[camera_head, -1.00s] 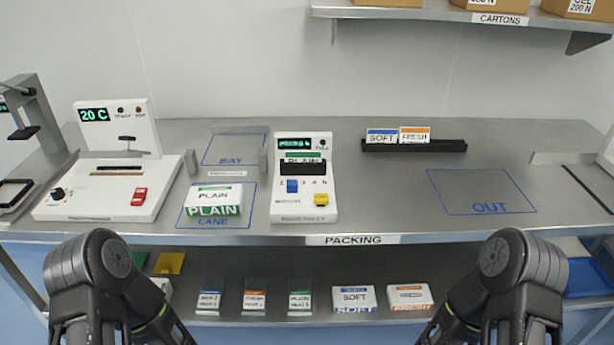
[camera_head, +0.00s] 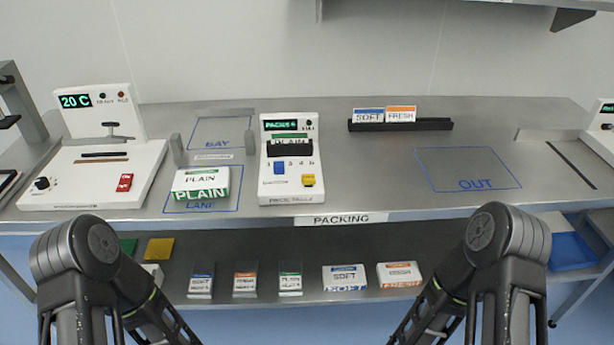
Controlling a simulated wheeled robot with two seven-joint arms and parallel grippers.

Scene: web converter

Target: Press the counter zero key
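The white counter (camera_head: 290,190) stands on the bench, left of the middle, with a lit green display (camera_head: 286,125) at its top that seems to begin with PACKS. A card with a green band sits in a dark holder on its face. Below are a blue slider or key (camera_head: 279,167) beside small numbers and a yellow key (camera_head: 308,180) at the lower right. The yellow key's marking is too small to read. Only my arm links show at the bottom left and right; both grippers are out of view, and nothing of mine touches the counter.
A white PLAIN pack (camera_head: 201,184) lies in the LANE outline left of the counter. A sealer-like machine (camera_head: 95,160) showing 20 C stands farther left. A black rack (camera_head: 400,125) holds SOFT and FRESH cards. The OUT outline (camera_head: 467,169) is empty. Packs lie on the lower shelf.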

